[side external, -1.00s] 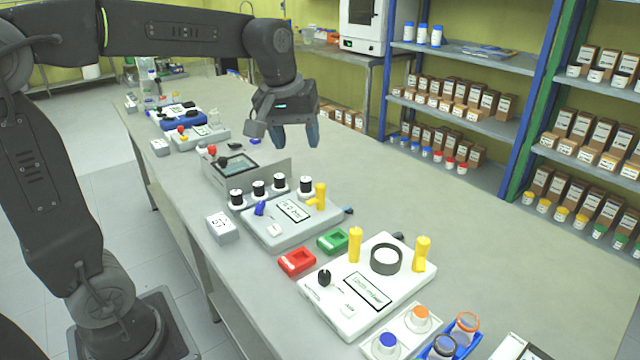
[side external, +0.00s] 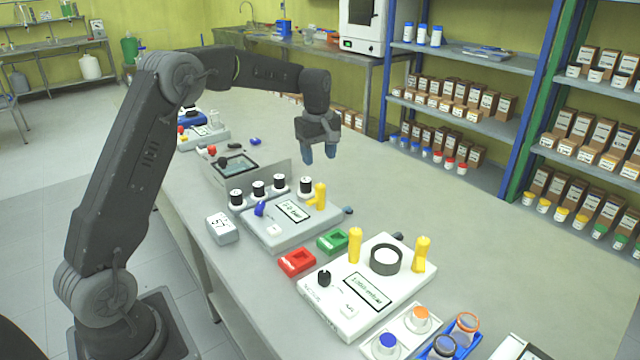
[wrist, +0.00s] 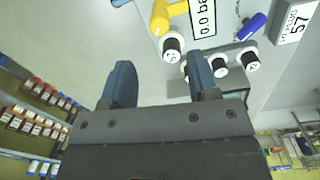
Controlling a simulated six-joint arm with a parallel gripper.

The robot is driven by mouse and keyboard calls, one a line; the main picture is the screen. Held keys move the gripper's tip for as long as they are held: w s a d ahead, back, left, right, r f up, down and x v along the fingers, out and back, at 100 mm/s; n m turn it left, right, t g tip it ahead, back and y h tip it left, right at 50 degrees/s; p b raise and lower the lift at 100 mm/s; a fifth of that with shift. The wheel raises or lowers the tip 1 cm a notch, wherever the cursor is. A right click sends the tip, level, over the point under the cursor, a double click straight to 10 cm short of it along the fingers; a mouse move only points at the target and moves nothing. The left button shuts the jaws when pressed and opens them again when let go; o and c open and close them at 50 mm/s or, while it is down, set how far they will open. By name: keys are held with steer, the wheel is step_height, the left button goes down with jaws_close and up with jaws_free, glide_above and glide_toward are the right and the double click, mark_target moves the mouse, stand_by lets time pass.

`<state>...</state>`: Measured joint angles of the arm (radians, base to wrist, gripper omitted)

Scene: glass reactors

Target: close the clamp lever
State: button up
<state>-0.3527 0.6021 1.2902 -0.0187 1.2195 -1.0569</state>
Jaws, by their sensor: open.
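No part is marked as the clamp lever, and I cannot tell which one it is. A grey unit (side external: 275,237) labelled in bar carries a yellow handle (side external: 319,196), a blue lever (side external: 260,208) and several black-capped white knobs (side external: 306,187). The yellow handle (wrist: 160,18) and blue lever (wrist: 251,26) also show in the wrist view. A white unit (side external: 335,318) in front has two upright yellow handles (side external: 355,245) (side external: 420,254) and a dark ring (side external: 386,260). My gripper (side external: 320,154) is open and empty above the bench, beyond the grey unit and apart from everything.
A red block (side external: 297,263) and a green block (side external: 333,241) lie between the units. A small box marked 57 (side external: 222,228) stands left of the grey unit. A panelled device (side external: 240,170) stands behind it. The bench's right side is clear; shelves (side external: 465,125) stand beyond.

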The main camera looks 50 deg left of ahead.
mark_target(320, 185)
step_height(320, 185, down, 9)
steer(key=shift+w+r, duration=0.15)
steer(key=shift+c, duration=0.4)
steer(key=c, duration=0.9)
steer(key=shift+o, duration=0.2)
